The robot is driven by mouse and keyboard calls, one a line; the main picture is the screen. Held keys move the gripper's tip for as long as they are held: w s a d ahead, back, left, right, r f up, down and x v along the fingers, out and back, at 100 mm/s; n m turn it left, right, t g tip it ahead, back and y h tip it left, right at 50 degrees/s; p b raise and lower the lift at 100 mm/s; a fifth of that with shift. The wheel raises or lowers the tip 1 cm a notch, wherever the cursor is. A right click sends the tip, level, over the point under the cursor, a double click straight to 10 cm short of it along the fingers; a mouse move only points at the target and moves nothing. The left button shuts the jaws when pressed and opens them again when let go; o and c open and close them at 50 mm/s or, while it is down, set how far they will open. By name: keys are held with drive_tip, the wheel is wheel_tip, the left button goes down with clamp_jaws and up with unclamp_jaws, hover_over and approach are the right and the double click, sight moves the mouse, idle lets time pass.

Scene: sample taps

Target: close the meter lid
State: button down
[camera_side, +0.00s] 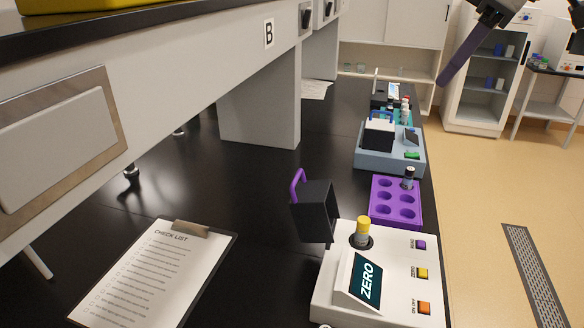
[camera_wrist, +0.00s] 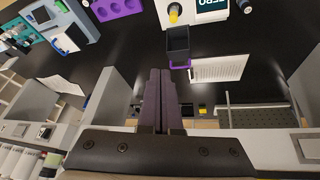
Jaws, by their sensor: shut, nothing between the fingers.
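The white meter (camera_side: 385,270) stands at the front of the bench in the side view, its screen reading ZERO. Its black lid (camera_side: 318,210) with a purple handle (camera_side: 296,187) is swung open, tilted up on the left. A yellow-capped vial (camera_side: 362,232) stands upright in the meter's exposed well. In the wrist view the lid (camera_wrist: 178,44) shows near the top centre, with the vial (camera_wrist: 174,12) just above it. My gripper (camera_side: 444,80) is high at the upper right of the side view, away from the meter. Its purple fingers (camera_wrist: 160,72) are together and empty in the wrist view.
A purple rack (camera_side: 397,203) holding one dark-capped vial (camera_side: 409,177) stands behind the meter. A blue-grey device (camera_side: 390,150) stands beyond it. A checklist clipboard (camera_side: 155,270) lies to the left. A shelf (camera_side: 170,70) overhangs the bench on the left.

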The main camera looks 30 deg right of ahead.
sight(314, 204)
drive_tip(key=w+a+f+n+g, duration=0.1)
drive_tip(key=w+a+f+n, duration=0.15)
drive_tip(key=w+a, duration=0.55)
drive_tip(key=w+a+f+n+g, duration=0.1)
drive_tip(key=w+a+f, duration=0.4)
drive_tip(key=w, duration=0.4)
drive_tip(key=a+f, duration=0.3)
drive_tip(key=f, duration=1.1)
drive_tip(key=shift+w+a+g+y, duration=0.15)
drive_tip(key=shift+w+g+y, duration=0.15)
drive_tip(key=shift+y, duration=0.1)
drive_tip(key=shift+s+r, duration=0.15)
drive_tip(key=shift+s+d+r, duration=0.15)
drive_tip(key=shift+s+d, duration=0.05)
drive_tip(key=shift+d, duration=0.1)
